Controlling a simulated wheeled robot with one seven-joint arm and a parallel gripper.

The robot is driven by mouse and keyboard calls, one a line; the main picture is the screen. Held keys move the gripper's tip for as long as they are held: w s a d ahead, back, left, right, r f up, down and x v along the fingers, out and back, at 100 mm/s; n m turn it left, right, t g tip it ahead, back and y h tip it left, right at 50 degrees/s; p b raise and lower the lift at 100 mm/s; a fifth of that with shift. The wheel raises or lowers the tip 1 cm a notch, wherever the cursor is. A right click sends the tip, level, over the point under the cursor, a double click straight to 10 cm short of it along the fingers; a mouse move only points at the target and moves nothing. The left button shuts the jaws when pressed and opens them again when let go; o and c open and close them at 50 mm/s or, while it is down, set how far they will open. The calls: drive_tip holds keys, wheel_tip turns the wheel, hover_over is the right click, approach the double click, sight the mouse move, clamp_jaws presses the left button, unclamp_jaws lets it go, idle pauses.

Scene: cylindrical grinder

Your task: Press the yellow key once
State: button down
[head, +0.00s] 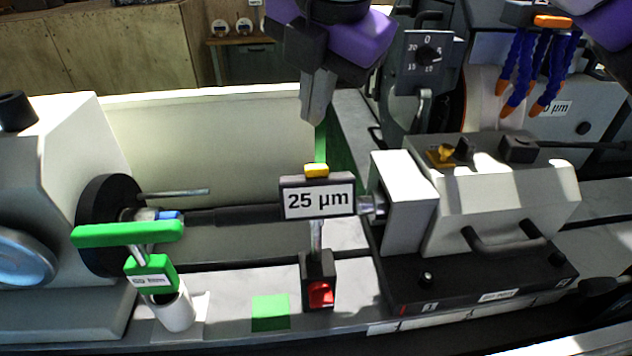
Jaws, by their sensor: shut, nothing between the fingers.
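The yellow key (317,170) is a small yellow block on top of a dark-framed display box that reads "25 µm" (317,200). The box stands on a thin post above a black base with a red part. My gripper (317,112) is shut and empty, pointing down from the top centre. In the picture its tips are above the yellow key, with a visible gap between them. How far apart they are in depth I cannot tell.
The tailstock block (500,210) stands right of the display. A green-handled gauge (128,234) sits in a white cup at left, near the dark chuck (108,222). Blue coolant hoses (540,70) hang at upper right. A green square (270,312) lies on the front ledge.

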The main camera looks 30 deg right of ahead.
sight(316, 165)
drive_tip(key=shift+s+a+f+b, duration=0.15)
drive_tip(key=shift+s+f+b, duration=0.15)
drive_tip(key=shift+f, duration=0.5)
drive_tip(key=shift+s+a+f+b, duration=0.1)
drive_tip(key=shift+s+f+b, duration=0.2)
drive_tip(key=shift+f, duration=0.5)
drive_tip(key=shift+f, duration=0.1)
idle(0.8)
drive_tip(key=shift+s+f, duration=0.15)
drive_tip(key=shift+f, duration=0.15)
drive_tip(key=shift+s+a+f, duration=0.15)
drive_tip(key=shift+f, duration=0.25)
idle(0.7)
idle(0.4)
drive_tip(key=shift+w+r+p, duration=0.3)
drive_tip(key=shift+r+p, duration=0.45)
drive_tip(key=shift+r, duration=0.1)
drive_tip(key=r+p, duration=0.1)
drive_tip(key=w+r+p, duration=0.1)
drive_tip(key=r+p, duration=0.1)
drive_tip(key=d+r+p, duration=0.1)
drive_tip(key=shift+w+r, duration=0.3)
drive_tip(key=shift+w, duration=0.05)
